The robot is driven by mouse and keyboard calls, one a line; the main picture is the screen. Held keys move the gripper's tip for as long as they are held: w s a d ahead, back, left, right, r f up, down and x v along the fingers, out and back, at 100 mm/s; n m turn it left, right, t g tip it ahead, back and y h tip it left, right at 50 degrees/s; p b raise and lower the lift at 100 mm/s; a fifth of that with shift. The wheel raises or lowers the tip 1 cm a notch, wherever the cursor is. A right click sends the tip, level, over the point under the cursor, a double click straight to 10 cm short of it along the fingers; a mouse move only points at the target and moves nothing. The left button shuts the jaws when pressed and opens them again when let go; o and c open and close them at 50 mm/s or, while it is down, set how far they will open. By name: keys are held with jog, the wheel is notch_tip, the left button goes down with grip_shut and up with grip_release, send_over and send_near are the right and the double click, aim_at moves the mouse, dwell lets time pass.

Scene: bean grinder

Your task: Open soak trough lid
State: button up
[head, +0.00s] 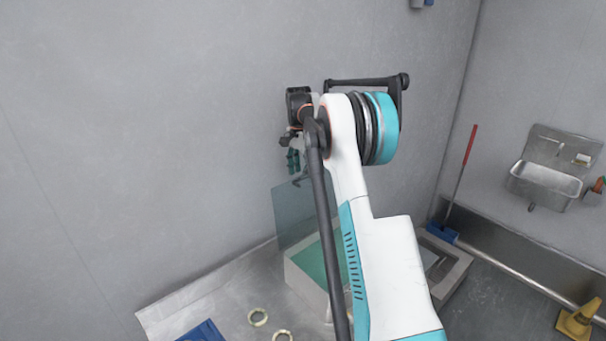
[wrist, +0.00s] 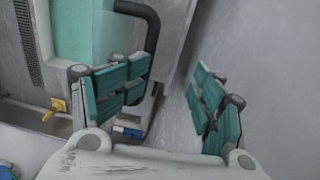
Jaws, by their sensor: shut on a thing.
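The soak trough (head: 305,285) is a pale box with green inside, low in the middle of the head view, partly hidden by my arm. Its translucent blue-grey lid (head: 292,215) stands raised and steeply tilted above it. My gripper (head: 293,160) is at the lid's upper edge, shut on the lid's dark handle. In the wrist view, the bent dark handle (wrist: 151,30) runs down behind the left finger of my gripper (wrist: 168,82). The finger pads look apart there, and the exact contact is hidden.
A grey wall (head: 130,130) is close behind. A sink (head: 545,180), a red-handled tool (head: 466,160) and a yellow object (head: 577,320) are at right.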

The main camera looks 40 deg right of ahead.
jog(key=r, duration=1.1)
jog(key=shift+w, duration=0.3)
jog(key=c, duration=0.3)
jog(key=shift+a, duration=0.1)
jog(key=s+a+r+n+t+h+b, duration=0.15)
jog(key=s+a+n+b, duration=0.3)
jog(key=s+a, duration=0.55)
jog(key=s+a+n+t+b, duration=0.3)
jog(key=s+a+n, duration=0.3)
jog(key=a, duration=0.8)
jog(key=s+a+f+n+t+b, duration=0.1)
jog(key=s+a+f+n+b, duration=0.1)
jog(key=s+f, duration=0.4)
jog(key=s+a+f+n+t+y+b, duration=0.1)
jog(key=s+a+f+n+b, duration=0.1)
jog(key=s+a+f, duration=0.3)
jog(key=s+a+f+n+t+b, duration=0.1)
jog(key=s+a+f+n+b, duration=0.1)
jog(key=s+f, duration=0.7)
jog(key=shift+s+a+n+t+y+b, duration=0.25)
jog(key=shift+s+a+b, duration=0.1)
jog(key=shift+a+b, duration=0.45)
